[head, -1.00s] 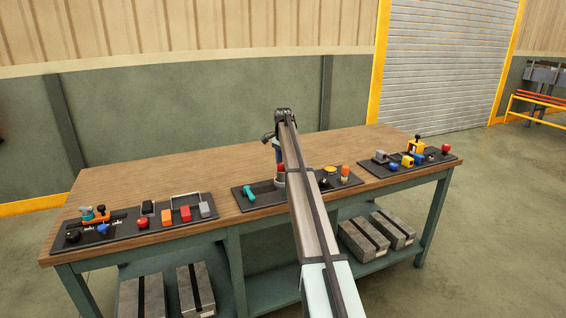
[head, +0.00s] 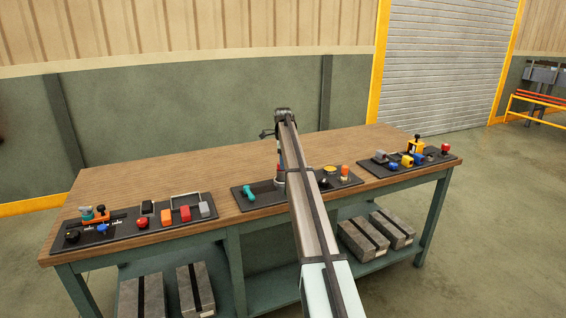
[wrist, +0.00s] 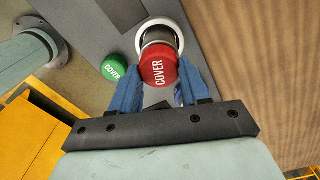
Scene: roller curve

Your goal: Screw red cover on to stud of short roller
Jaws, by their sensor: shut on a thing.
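The red cover (wrist: 158,72), lettered "COVER", sits between the blue fingers of my gripper (wrist: 160,66), which is shut on it. In the wrist view the cover is against a dark cylindrical part (wrist: 158,36) with a pale ring around it, in line with the cover. I take this for the short roller; its stud is hidden, so I cannot tell how far the cover is threaded. In the head view my arm mostly hides the gripper and cover, above the middle black tray (head: 240,200).
A teal part (head: 249,193) lies at the left of the middle tray. A left tray (head: 120,236) and a right tray (head: 376,168) hold several coloured parts. The wooden tabletop (head: 190,165) behind the trays is clear.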

